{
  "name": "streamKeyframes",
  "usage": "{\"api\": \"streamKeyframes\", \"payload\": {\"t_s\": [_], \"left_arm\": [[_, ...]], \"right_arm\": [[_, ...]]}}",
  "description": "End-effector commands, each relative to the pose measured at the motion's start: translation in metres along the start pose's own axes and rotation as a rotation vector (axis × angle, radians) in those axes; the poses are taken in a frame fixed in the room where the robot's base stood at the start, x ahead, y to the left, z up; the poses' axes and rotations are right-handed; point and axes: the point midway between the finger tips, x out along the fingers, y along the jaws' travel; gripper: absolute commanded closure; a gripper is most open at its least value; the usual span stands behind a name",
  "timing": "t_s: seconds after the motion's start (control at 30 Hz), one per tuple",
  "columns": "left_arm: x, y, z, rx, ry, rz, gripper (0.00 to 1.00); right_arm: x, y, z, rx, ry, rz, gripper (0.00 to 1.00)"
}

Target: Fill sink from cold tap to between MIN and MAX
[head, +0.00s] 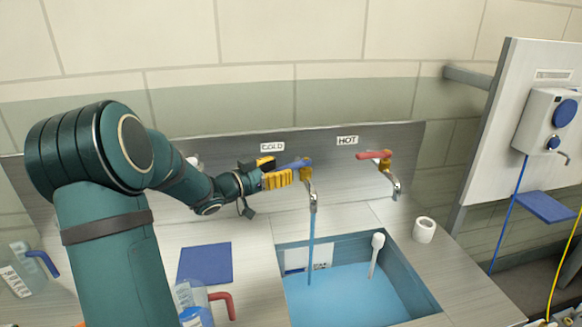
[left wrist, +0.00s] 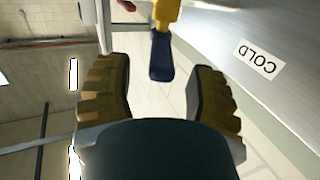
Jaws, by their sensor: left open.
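The cold tap (head: 311,190), with a blue lever (head: 293,165), stands under the COLD label (head: 272,147); a thin stream of water falls from its spout. The sink (head: 415,280) holds light blue water. A white plate (head: 308,257) with dark marks is on its back wall; the water reaches its lower part, and I cannot read the marks. My left gripper (head: 279,177) is open at the lever's left end. In the left wrist view the blue lever (left wrist: 161,58) points between the open yellow-padded fingers, with no clear contact. My right gripper is out of view.
The hot tap (head: 388,175) with a red lever is to the right, with no water running. A white-handled object (head: 376,250) leans in the sink. A white cup (head: 424,230) stands right of it. A blue mat (head: 205,263) and a red-handled jug (head: 221,304) are left.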

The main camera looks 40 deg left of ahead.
Motion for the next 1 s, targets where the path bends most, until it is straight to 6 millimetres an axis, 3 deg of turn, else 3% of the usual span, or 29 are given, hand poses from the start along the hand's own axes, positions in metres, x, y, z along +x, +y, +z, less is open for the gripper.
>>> {"api": "streamKeyframes", "payload": {"t_s": [0.1, 0.3, 0.67, 0.8, 0.83, 1.0], "left_arm": [[0.019, 0.001, 0.001, 0.000, 0.000, 0.003, 0.45], [0.036, 0.000, 0.001, 0.000, 0.000, 0.001, 0.45], [0.040, 0.000, 0.000, 0.000, 0.000, 0.000, 0.43], [0.040, 0.000, 0.000, 0.000, 0.000, 0.000, 0.92], [0.039, 0.000, 0.000, 0.000, 0.000, 0.000, 1.00], [0.040, 0.000, 0.000, 0.000, 0.000, 0.000, 1.00]], "right_arm": [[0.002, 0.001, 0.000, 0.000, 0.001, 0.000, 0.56], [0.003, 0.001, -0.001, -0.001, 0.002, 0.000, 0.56], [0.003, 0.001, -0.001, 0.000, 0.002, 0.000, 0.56], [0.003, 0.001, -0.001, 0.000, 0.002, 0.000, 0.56], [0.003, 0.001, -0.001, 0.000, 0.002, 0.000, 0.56], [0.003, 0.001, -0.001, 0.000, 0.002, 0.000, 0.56]]}}
